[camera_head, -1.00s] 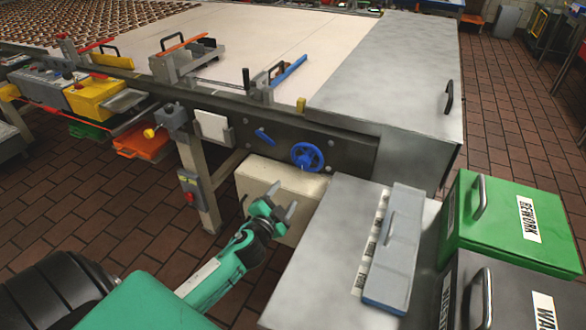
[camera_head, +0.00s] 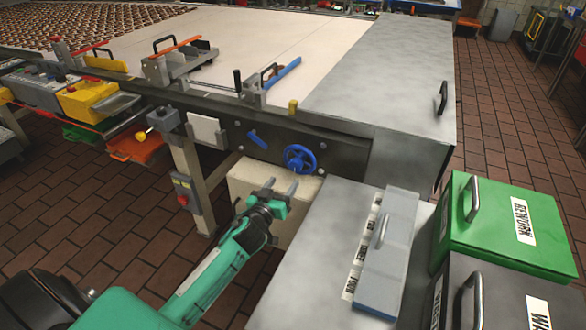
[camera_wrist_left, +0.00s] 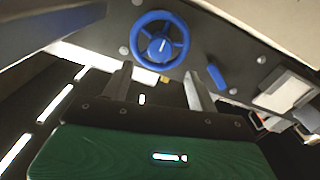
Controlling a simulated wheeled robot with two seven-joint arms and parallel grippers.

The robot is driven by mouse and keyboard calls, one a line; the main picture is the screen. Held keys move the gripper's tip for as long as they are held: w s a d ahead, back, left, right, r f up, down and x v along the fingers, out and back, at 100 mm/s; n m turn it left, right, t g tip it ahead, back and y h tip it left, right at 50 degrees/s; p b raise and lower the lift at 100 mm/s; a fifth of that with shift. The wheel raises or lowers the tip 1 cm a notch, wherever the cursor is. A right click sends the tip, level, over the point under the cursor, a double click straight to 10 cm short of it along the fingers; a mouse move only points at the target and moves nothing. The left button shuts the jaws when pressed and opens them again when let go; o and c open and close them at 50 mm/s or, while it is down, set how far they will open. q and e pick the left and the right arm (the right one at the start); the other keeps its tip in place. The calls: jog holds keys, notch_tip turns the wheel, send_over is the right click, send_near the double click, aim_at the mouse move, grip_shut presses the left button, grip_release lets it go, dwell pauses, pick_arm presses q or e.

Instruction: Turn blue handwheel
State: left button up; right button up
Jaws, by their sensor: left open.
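The blue handwheel (camera_head: 300,158) is mounted on the dark side panel of the conveyor in the head view. It has a round rim with spokes and a hub. It shows whole in the left wrist view (camera_wrist_left: 160,38), above and beyond the fingertips. My left gripper (camera_head: 279,187) is open and empty, a little below and to the left of the wheel, apart from it. Its two fingers (camera_wrist_left: 158,82) point toward the panel in the left wrist view. My right gripper is not in view.
A blue lever (camera_head: 257,140) sits left of the wheel on the same panel; it also shows in the wrist view (camera_wrist_left: 216,78). A cream box (camera_head: 262,188) is below the wheel. A metal cabinet (camera_head: 320,215) with a grey-blue lidded box (camera_head: 392,255) stands to the right, beside a green REWORK bin (camera_head: 510,225).

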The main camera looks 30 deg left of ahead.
aim_at(294, 167)
pick_arm(q)
jog(key=w, duration=0.7)
jog(key=shift+w+a, duration=0.2)
jog(key=shift+w, duration=0.55)
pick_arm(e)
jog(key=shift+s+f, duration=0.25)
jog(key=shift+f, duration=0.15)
pick_arm(q)
jog(key=c, duration=1)
jog(key=shift+m, duration=0.4)
